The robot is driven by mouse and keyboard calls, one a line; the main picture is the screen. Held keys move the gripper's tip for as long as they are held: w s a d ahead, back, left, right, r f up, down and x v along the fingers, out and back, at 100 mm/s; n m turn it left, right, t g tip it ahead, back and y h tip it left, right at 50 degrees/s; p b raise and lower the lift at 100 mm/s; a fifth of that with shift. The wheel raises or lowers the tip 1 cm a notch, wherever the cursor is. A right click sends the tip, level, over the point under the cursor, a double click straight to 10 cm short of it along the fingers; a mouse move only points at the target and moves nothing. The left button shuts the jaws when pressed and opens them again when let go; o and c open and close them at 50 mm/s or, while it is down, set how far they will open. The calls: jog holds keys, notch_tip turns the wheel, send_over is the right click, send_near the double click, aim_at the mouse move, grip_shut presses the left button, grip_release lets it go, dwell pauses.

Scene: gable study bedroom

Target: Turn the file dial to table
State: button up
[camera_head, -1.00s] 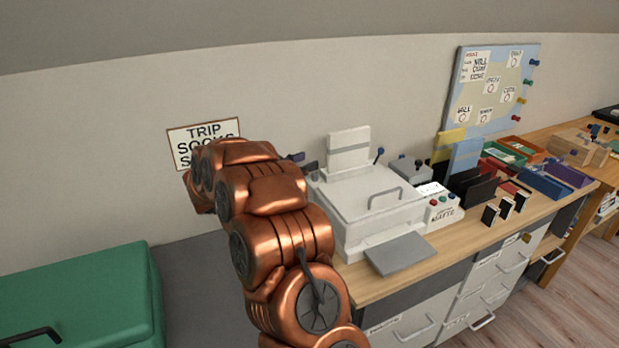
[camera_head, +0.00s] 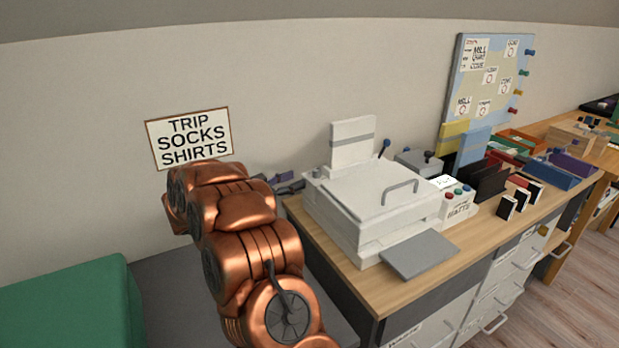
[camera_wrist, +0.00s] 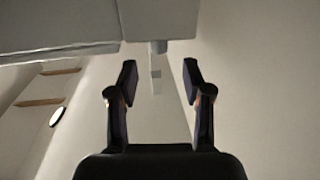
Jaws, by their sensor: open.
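I cannot make out a thing marked as the file dial in either view. A white lidded machine (camera_head: 355,205) stands on the wooden desk, with a small button box (camera_head: 456,203) at its right side. In the head view my gripper (camera_head: 287,183) shows as dark fingers, partly hidden behind my copper arm, close to the machine's left side. In the wrist view my gripper (camera_wrist: 159,78) is open and empty. A pale grey body (camera_wrist: 80,25) fills the top of that view, with a short peg (camera_wrist: 157,47) near the line between the fingers. No contact is visible.
A sign reading TRIP SOCKS SHIRTS (camera_head: 188,138) hangs on the wall. A green case (camera_head: 70,308) lies at lower left. A grey flap (camera_head: 420,256) sticks out at the machine's front. A pinboard (camera_head: 485,80), black holders and coloured trays (camera_head: 555,178) stand farther right.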

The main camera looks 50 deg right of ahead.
aim_at(316, 173)
jog(key=shift+s+d, duration=0.25)
jog(key=shift+d, duration=0.95)
jog(key=shift+s+d, duration=0.3)
jog(key=shift+d, duration=0.9)
jog(key=shift+s+d, duration=0.25)
jog(key=shift+d, duration=0.95)
grip_shut()
